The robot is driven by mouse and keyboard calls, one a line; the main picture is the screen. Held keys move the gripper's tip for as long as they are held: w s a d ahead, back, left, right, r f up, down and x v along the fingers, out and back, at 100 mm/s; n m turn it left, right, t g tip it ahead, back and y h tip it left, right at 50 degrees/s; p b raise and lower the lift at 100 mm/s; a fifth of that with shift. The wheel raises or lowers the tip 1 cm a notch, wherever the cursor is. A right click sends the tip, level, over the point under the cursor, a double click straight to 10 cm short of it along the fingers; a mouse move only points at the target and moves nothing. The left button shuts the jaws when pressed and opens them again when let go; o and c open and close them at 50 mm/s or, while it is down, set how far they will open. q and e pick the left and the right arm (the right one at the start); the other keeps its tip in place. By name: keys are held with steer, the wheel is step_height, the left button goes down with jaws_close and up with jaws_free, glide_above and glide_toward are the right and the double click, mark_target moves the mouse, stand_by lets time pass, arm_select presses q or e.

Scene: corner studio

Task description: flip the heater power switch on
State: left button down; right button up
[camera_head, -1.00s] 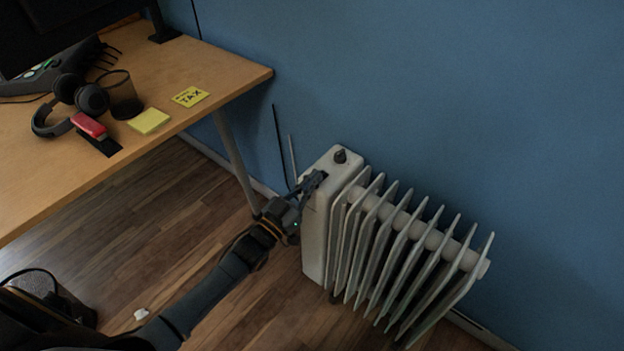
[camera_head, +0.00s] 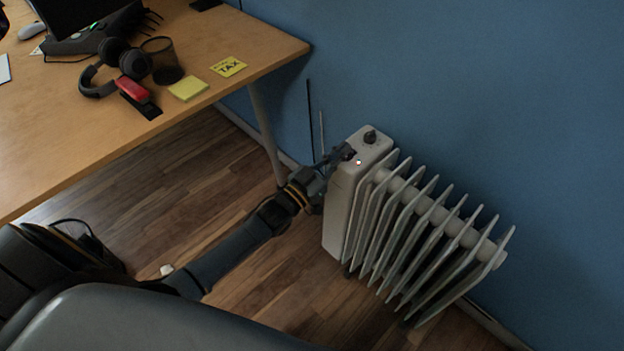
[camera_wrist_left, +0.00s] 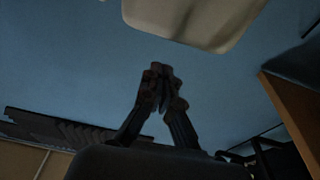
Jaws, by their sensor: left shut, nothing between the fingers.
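The white heater (camera_head: 345,215) stands on the floor against the blue wall, with a dark knob (camera_head: 370,136) on top of its control end. A small bright red-white light (camera_head: 358,162) shows on that top, right beside my left fingertips. My left gripper (camera_head: 347,153) is shut and empty at the top edge of the control end, and its fingers cover the switch area. In the left wrist view the shut fingers (camera_wrist_left: 162,76) point toward a pale part of the heater (camera_wrist_left: 195,18). My right gripper is not in view.
A wooden desk (camera_head: 120,110) stands at the left, its leg (camera_head: 265,130) close to my left arm. Headphones (camera_head: 120,65), a mesh cup (camera_head: 162,62) and sticky notes (camera_head: 188,89) lie on it. Heater fins (camera_head: 430,240) extend to the right. Bare wooden floor lies below.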

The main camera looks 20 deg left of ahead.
arm_select(q)
steer(key=f+v, duration=0.1)
steer(key=v, duration=0.8)
steer(key=shift+s+f, duration=0.2)
steer(key=shift+f, duration=0.05)
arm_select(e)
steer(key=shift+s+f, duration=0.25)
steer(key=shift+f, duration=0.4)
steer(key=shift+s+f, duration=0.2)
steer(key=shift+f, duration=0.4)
